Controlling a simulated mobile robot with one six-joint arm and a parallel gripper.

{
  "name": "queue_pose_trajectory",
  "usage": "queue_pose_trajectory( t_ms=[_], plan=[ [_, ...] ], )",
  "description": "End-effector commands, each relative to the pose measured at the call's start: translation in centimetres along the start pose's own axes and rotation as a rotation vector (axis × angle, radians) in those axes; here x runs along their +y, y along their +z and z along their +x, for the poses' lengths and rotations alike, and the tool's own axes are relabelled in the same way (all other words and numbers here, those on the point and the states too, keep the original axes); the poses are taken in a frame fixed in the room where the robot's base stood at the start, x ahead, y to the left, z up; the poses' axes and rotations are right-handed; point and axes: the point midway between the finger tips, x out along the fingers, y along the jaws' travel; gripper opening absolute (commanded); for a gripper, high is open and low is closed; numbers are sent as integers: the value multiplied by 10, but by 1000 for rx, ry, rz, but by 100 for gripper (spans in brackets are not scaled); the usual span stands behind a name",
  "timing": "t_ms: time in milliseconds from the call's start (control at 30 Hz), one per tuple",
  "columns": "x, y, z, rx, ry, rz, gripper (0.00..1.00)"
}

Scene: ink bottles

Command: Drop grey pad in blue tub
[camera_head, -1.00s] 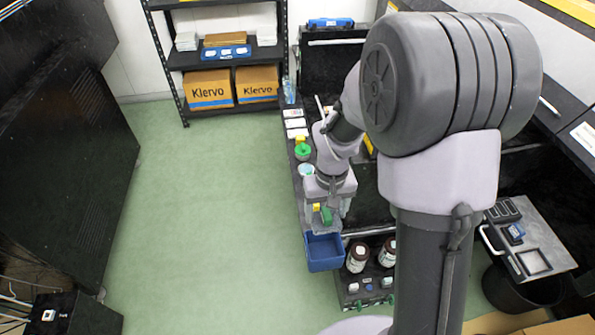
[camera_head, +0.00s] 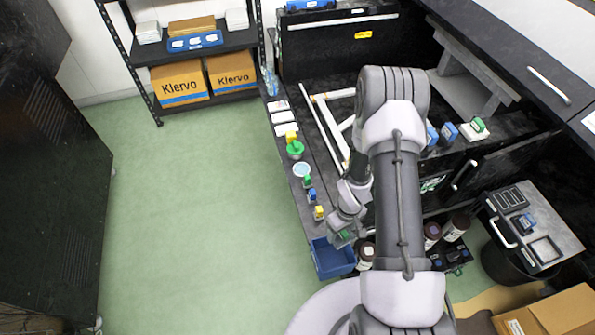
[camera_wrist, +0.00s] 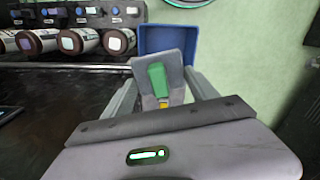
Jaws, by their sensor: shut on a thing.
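My gripper (camera_wrist: 160,92) is shut on the grey pad (camera_wrist: 146,68), a grey plate with a green grip. The pad is tilted between the fingers in the wrist view. In the head view my gripper (camera_head: 343,236) and the green grip show at the upper right of the blue tub (camera_head: 330,262). The blue tub also shows just beyond the pad in the wrist view (camera_wrist: 168,38), partly hidden by it. The pad is apart from the tub's floor; its exact height over the rim cannot be told.
Brown bottles (camera_head: 432,232) stand right of the tub, and they line the left of the wrist view (camera_wrist: 76,41). Small items with yellow (camera_head: 318,212) and blue (camera_head: 312,196) grips line the counter edge. Open green floor (camera_head: 200,220) lies to the left.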

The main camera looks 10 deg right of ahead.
Motion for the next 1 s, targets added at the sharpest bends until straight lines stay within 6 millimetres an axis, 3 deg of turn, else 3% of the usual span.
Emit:
queue_pose_trajectory(
  t_ms=[300, 567, 600, 700, 1000],
  plan=[
    [0, 0, 52, 0, 0, 1, 25],
    [0, 0, 51, 0, 0, 1, 25],
    [0, 0, 51, 0, 0, 1, 73],
    [0, 0, 50, -1, 0, 1, 93],
    [0, 0, 50, -1, 0, 1, 93]
  ],
)
